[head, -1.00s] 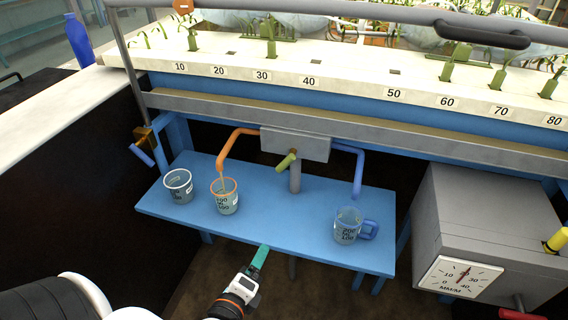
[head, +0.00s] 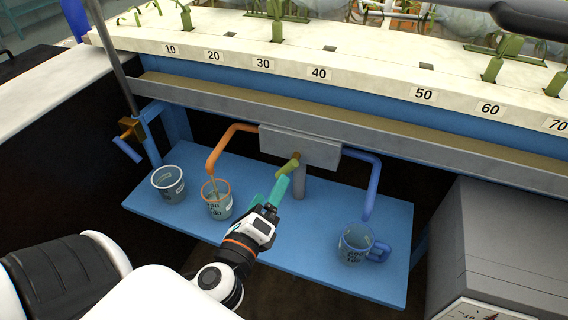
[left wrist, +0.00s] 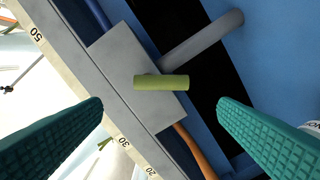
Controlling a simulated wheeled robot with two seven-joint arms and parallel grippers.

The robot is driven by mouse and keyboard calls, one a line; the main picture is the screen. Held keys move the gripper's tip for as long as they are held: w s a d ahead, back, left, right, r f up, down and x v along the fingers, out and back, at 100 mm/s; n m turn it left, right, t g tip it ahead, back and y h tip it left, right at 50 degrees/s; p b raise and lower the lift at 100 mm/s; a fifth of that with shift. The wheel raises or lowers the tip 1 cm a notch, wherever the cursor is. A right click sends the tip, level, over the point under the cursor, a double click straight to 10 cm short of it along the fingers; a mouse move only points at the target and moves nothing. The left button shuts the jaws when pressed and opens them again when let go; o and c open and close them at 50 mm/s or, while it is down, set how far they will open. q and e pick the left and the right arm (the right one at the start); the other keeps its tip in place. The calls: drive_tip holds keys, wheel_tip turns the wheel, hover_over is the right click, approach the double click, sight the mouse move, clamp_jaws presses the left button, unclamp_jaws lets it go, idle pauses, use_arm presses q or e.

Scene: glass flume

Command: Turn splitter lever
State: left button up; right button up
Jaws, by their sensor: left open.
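The splitter lever (head: 288,166) is a short yellow-green handle on the front of a grey splitter box (head: 300,146). It points down and to the left in the head view. An orange pipe (head: 219,144) leaves the box on the left, and a blue pipe (head: 374,182) leaves on the right. My left gripper (head: 282,188) is open just in front of and below the lever, with teal fingers. In the left wrist view the lever (left wrist: 161,82) lies between the two spread fingers (left wrist: 160,125), apart from both. My right gripper is not in view.
On the blue shelf (head: 290,262) stand a clear cup (head: 168,184), an orange-rimmed cup (head: 217,203) under the orange pipe, and a blue-handled mug (head: 355,243) under the blue pipe. A grey box (head: 500,250) with a dial stands at right. A brass valve (head: 132,128) is at left.

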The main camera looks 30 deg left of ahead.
sight(282, 169)
use_arm(q)
drive_tip(key=x, duration=0.9)
drive_tip(key=shift+f+p, duration=0.1)
drive_tip(key=shift+p, duration=0.3)
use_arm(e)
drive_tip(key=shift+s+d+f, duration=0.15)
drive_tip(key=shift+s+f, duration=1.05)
use_arm(q)
drive_tip(key=c, duration=1)
